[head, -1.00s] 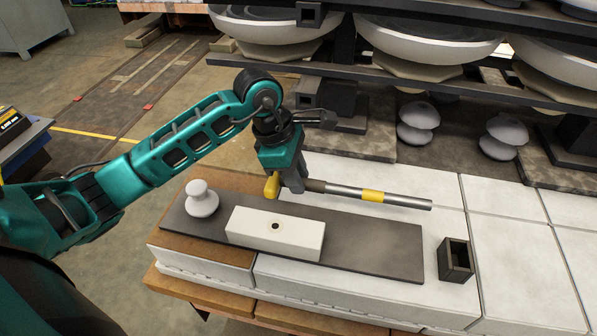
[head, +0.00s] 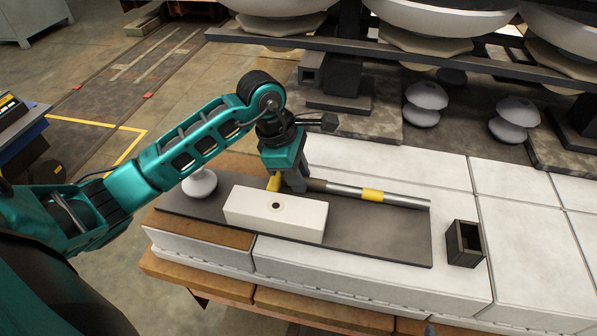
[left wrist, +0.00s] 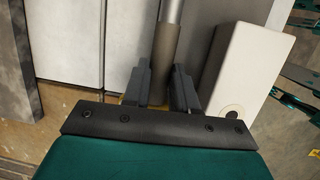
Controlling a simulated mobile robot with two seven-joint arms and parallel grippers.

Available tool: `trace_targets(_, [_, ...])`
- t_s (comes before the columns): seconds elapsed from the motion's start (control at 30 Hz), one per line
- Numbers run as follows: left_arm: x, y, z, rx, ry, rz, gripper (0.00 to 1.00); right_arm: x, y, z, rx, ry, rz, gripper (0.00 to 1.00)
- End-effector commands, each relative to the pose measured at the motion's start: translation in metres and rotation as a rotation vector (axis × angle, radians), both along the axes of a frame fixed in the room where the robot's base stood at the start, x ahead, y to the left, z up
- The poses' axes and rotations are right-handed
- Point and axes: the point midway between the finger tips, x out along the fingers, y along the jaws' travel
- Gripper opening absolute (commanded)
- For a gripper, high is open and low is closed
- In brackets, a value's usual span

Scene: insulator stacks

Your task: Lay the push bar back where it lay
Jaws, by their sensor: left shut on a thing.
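The push bar (head: 345,190) is a grey metal rod with a yellow band and a dark grip at its left end. My left gripper (head: 290,185) is shut on the grip end, and its fingers hide part of it. The bar points right, along the back edge of the dark board (head: 375,232); I cannot tell whether it touches the board. In the left wrist view the brownish grip (left wrist: 166,50) runs between the two fingers (left wrist: 161,88). My right gripper is not seen.
A white block (head: 276,216) with a dark hole lies on the board just in front of the bar. A white insulator (head: 199,183) stands at its left, partly behind my arm. An open dark box (head: 464,243) stands right of the board. Large insulator stacks are behind.

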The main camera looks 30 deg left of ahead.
Motion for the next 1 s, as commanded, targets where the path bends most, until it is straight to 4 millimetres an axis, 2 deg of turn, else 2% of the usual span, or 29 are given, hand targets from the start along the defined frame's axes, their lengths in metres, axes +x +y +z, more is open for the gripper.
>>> trace_targets(0.77, [0.001,0.0,-0.01,-0.002,-0.004,0.001,0.0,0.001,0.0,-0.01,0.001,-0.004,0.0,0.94])
trace_targets(0.8, [0.001,0.0,-0.009,-0.002,-0.005,0.001,0.3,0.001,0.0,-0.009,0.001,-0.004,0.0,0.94])
trace_targets(1.0, [0.001,0.0,-0.01,-0.001,-0.002,0.0,0.49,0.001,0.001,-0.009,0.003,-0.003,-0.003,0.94])
